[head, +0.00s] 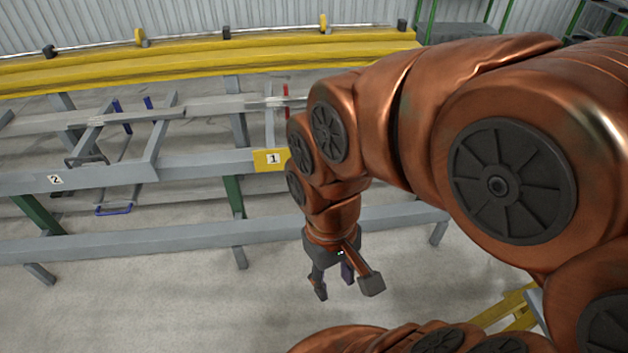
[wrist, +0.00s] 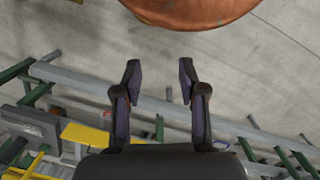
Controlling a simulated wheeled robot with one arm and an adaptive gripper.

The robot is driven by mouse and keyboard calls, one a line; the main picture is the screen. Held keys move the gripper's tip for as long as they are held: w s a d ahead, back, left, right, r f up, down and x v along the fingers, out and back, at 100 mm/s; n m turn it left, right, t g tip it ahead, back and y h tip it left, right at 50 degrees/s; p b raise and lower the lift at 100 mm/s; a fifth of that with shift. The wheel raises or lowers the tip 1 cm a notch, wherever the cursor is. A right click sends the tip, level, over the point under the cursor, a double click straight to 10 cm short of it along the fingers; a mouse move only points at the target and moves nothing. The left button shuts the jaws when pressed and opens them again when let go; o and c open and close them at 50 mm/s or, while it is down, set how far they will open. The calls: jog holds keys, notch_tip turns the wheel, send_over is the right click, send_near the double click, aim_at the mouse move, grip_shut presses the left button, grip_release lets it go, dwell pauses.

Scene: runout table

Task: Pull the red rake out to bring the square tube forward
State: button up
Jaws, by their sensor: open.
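A small red upright part (head: 286,91), likely part of the red rake, shows at the back of the frame just left of my arm. My gripper (head: 345,287) hangs open and empty in front of the table, over the floor. In the wrist view, its two fingers (wrist: 159,68) are spread with nothing between them.
A yellow plate marked 1 (head: 270,160) is on the front rail, and a label 2 (head: 56,180) is farther left. Blue handles (head: 122,118) stand behind the rail. A yellow beam (head: 180,67) runs along the back. A lower grey rail (head: 150,243) crosses in front; the floor before it is clear.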

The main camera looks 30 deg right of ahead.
jog(key=w+d+f+n+t+h+b, duration=0.1)
jog(key=w+d+f+n+t+b, duration=0.2)
jog(key=w+d+f+b, duration=0.9)
jog(key=w+d+f+n+t+b, duration=0.1)
jog(key=w+d+f+n+t, duration=0.2)
jog(key=w+f, duration=0.95)
jog(key=w+d+f+n+t+h+b, duration=0.1)
jog(key=w+d+f+n+t+b, duration=0.35)
jog(key=w, duration=1.45)
jog(key=w+d+f+n+t+y+b, duration=0.1)
jog(key=w+d+f+n+t+b, duration=0.2)
jog(key=f+b, duration=0.4)
jog(key=w+d+f+n+t+b, duration=0.1)
jog(key=w+d+f+t+b, duration=0.2)
jog(key=d+f, duration=0.5)
jog(key=w+d+f+n+t+y+b, duration=0.1)
jog(key=w+d+f+n+b, duration=0.1)
jog(key=f+b, duration=0.65)
jog(key=shift+w+d+f, duration=0.1)
jog(key=shift+w+f, duration=0.35)
jog(key=shift+w, duration=0.9)
jog(key=shift+w+d+f, duration=0.1)
jog(key=shift+w+f, duration=0.4)
jog(key=shift+w, duration=0.8)
jog(key=shift+w+d+f, duration=0.1)
jog(key=shift+w+f, duration=0.35)
jog(key=shift+w, duration=0.9)
jog(key=shift+n, duration=0.25)
jog(key=shift+c, duration=0.3)
grip_shut()
